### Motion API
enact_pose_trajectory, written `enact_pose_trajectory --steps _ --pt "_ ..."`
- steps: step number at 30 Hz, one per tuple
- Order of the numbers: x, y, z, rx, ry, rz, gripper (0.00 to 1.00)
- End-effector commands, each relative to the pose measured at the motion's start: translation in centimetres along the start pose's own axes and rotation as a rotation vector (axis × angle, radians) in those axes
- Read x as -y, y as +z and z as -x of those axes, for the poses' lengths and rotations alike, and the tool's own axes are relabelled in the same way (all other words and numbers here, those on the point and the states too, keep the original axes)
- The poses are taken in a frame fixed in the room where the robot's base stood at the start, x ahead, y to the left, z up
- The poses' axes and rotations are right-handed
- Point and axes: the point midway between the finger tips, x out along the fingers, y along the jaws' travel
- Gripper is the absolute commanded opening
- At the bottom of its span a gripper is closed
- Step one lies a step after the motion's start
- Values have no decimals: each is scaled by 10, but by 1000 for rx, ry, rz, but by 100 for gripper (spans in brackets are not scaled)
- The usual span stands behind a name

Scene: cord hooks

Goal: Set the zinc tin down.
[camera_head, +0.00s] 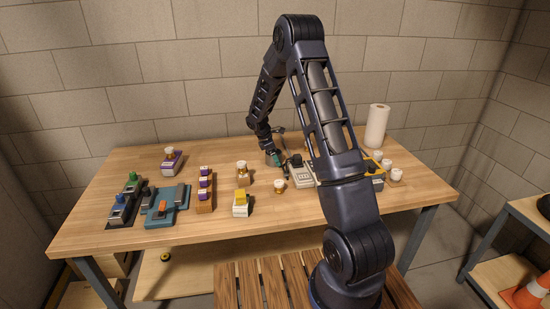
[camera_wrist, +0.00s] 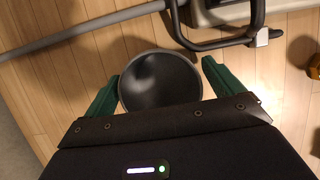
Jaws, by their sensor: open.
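The zinc tin (camera_wrist: 160,82) shows in the wrist view as a round, dark grey vessel seen from above, apparently empty inside. It stands between the two green fingers of my gripper (camera_wrist: 160,85). The fingers are apart, one on each side of the tin, with a narrow gap at the right; I cannot tell if the left finger touches. In the head view my gripper (camera_head: 273,158) is low over the back middle of the wooden table (camera_head: 110,215). The tin is hard to make out there, and its underside is hidden.
A grey metal rod with a bent hook (camera_wrist: 215,42) passes close by the tin's far edge. A grey keypad-like device (camera_head: 299,172) stands just right of my gripper. A paper roll (camera_head: 376,126) stands back right.

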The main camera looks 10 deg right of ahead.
Motion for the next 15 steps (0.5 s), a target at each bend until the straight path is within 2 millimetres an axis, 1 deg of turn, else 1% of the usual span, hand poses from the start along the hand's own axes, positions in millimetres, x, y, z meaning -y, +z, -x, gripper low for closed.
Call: enact_pose_trajectory --steps 5,12,15 --pt "0 0 30 -1 4 0 93" --pt "-1 0 77 -2 5 -1 93" --pt "0 0 92 -1 4 0 93"
